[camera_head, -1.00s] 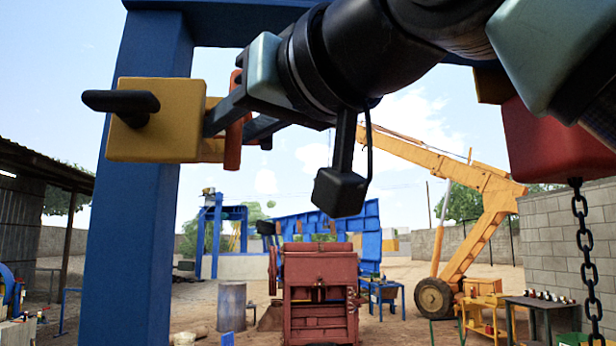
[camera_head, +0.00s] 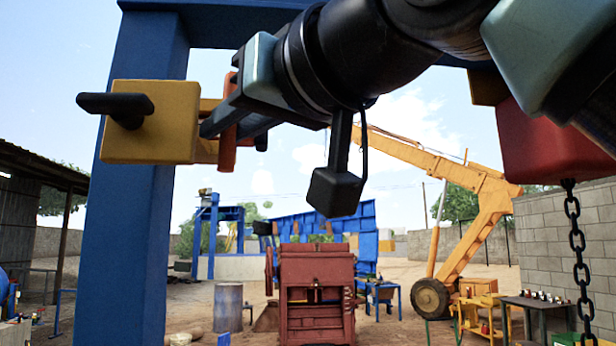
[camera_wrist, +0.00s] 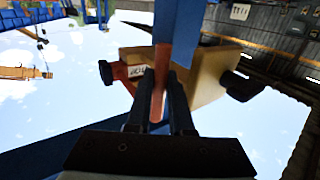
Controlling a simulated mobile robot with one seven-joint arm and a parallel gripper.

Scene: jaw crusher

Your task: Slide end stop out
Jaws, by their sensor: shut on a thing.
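An orange-red upright bar (camera_head: 230,138) stands beside a yellow block (camera_head: 150,122) with a black handle (camera_head: 115,104), in front of the blue post. I cannot tell for sure which part is the end stop. My gripper (camera_head: 222,112) reaches in from the right, its dark fingers on either side of the bar. In the wrist view, my gripper (camera_wrist: 160,82) is shut on the orange-red bar (camera_wrist: 161,65), with the yellow block (camera_wrist: 208,78) close to the right. An orange-red arm with a small label (camera_wrist: 137,71) and a black knob (camera_wrist: 107,72) is at left.
The blue post (camera_head: 135,230) rises close behind the yellow block and joins a blue beam overhead. A red block (camera_head: 555,140) with a hanging chain (camera_head: 577,250) is at right. A red machine (camera_head: 316,290) and an orange crane (camera_head: 465,215) stand further off.

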